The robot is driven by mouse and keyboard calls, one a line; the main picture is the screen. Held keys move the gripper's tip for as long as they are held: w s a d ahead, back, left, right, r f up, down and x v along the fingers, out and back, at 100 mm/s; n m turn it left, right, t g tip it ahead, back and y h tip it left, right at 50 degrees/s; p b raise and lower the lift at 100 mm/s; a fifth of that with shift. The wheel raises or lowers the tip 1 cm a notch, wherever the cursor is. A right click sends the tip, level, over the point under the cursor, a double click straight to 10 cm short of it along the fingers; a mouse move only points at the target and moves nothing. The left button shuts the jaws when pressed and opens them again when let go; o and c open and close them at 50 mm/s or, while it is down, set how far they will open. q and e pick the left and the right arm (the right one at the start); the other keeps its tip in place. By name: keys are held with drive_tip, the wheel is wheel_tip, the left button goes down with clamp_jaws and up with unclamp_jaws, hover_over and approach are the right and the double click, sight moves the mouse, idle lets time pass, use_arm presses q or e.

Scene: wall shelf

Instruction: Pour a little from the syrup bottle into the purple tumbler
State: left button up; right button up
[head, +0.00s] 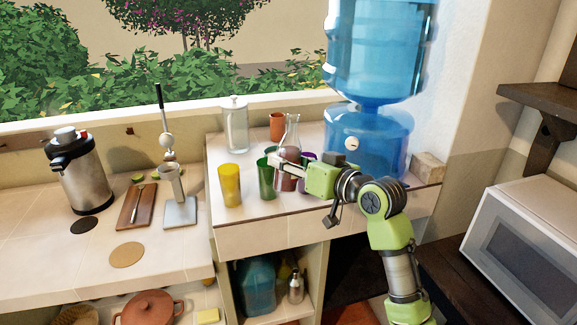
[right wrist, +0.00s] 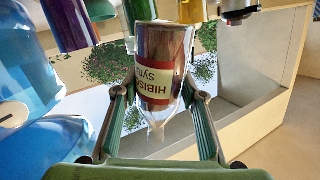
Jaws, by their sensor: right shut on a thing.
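The syrup bottle (head: 291,131) is clear glass with a narrow neck and dark red contents, upright on or just above the raised counter; I cannot tell which. My right gripper (head: 287,167) is shut around its body. In the right wrist view, which is upside down, the bottle (right wrist: 160,72) with its "HIBIS" label sits between the fingers of the right gripper (right wrist: 158,95). The purple tumbler (head: 309,157) is just right of the bottle, mostly hidden behind the gripper; it also shows in the right wrist view (right wrist: 74,26). My left gripper is not in view.
A green tumbler (head: 266,182) and a yellow tumbler (head: 230,187) stand left of the bottle. A glass jar (head: 235,128) and a terracotta cup (head: 277,126) are behind. The big blue water dispenser (head: 370,145) stands close on the right. The counter's front strip is clear.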

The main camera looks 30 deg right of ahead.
drive_tip(key=shift+r, duration=0.1)
drive_tip(key=shift+r+p, duration=0.1)
drive_tip(key=shift+p, duration=0.45)
drive_tip(key=shift+w+d+f+m+g+p, duration=0.15)
drive_tip(key=shift+f+m+g+p, duration=0.4)
drive_tip(key=shift+p, duration=0.7)
drive_tip(key=f+m+p, duration=0.1)
drive_tip(key=p, duration=0.1)
drive_tip(key=f+m+g+p, duration=0.1)
drive_tip(key=p, duration=0.2)
drive_tip(key=shift+w+d+f+m+y, duration=0.2)
drive_tip(key=shift+d+f+m+y, duration=0.1)
drive_tip(key=shift+d+y, duration=0.1)
drive_tip(key=p, duration=0.1)
drive_tip(key=f+m+g+p, duration=0.1)
drive_tip(key=p, duration=0.1)
drive_tip(key=shift+w+d+m+y, duration=0.15)
drive_tip(key=shift+w+m+y, duration=0.05)
drive_tip(key=shift+m+y, duration=0.1)
drive_tip(key=shift+w+d+f+m+g+y+p, duration=0.1)
drive_tip(key=shift+f+m+g+y+p, duration=0.15)
drive_tip(key=shift+f+m+g+p, duration=0.25)
drive_tip(key=shift+w+d+f+m+g+y+p, duration=0.15)
drive_tip(key=shift+f+y+p, duration=0.2)
drive_tip(key=shift+p, duration=0.35)
drive_tip(key=shift+s+f, duration=0.1)
drive_tip(key=shift+a+r, duration=0.1)
drive_tip(key=shift+r, duration=0.15)
